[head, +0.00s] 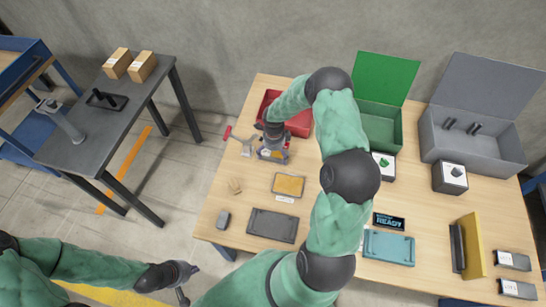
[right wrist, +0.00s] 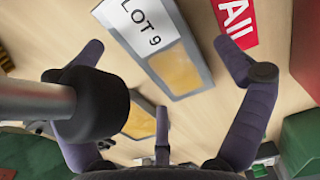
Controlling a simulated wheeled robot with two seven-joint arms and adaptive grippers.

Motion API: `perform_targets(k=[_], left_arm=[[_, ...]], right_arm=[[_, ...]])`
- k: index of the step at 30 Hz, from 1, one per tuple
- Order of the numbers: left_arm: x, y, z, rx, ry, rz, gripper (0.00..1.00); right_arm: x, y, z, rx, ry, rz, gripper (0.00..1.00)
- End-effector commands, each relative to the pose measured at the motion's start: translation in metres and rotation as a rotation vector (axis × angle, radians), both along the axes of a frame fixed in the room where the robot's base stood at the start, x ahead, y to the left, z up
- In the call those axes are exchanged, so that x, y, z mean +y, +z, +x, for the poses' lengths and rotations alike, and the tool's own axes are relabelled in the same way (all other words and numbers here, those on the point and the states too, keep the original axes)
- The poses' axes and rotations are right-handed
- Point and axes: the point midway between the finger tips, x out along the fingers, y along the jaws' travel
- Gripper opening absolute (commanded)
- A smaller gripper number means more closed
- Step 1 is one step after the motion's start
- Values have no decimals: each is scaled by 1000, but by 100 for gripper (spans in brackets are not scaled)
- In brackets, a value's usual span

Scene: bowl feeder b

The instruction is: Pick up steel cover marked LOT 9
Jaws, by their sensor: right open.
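In the right wrist view a grey steel cover (right wrist: 182,62) with an amber window has a white label reading LOT 9. My right gripper (right wrist: 165,80) is open and empty, its fingers spread on both sides of the cover, with no clear contact. In the head view the gripper (head: 272,148) is low over the table's left part, in front of the red bin (head: 299,122), and mostly hides the cover. My left gripper (head: 188,281) is at the lower left, off the table; its finger opening is unclear.
A framed amber panel (head: 289,185) lies just in front of my right gripper. A dark tray (head: 272,226) and a small grey block (head: 223,219) lie nearer. A red FAIL sign (right wrist: 236,20) is beside the cover. The green bin (head: 381,127) is to the right, behind my arm.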

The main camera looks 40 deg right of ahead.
Motion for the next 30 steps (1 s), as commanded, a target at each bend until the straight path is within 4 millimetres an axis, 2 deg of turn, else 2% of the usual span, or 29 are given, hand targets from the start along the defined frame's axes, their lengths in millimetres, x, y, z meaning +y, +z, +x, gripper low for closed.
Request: perform_targets(k=[1, 4, 12, 13, 14, 20, 22, 23, 30], left_arm=[[0, -5, 0, 0, 0, 0, 0], [0, -7, 0, 0, 0, 0, 0], [0, -7, 0, 0, 0, 0, 0], [0, -7, 0, 0, 0, 0, 0], [0, -7, 0, 0, 0, 0, 0], [0, -7, 0, 0, 0, 0, 0], [0, -7, 0, 0, 0, 0, 0], [0, -7, 0, 0, 0, 0, 0], [0, -6, 0, 0, 0, 0, 0]], right_arm=[[0, -10, -1, 1, -1, 2, 100], [0, -17, -1, 1, -1, 1, 100], [0, -19, -1, 0, 0, 0, 100], [0, -19, -1, 0, 0, 0, 97], [0, -19, -1, 0, 0, 0, 89], [0, -19, -1, 0, 0, 0, 32], [0, -18, 0, -1, 0, 0, 30], [0, -18, 0, -1, 0, 0, 23], [0, -16, 0, -1, 0, 0, 23]])
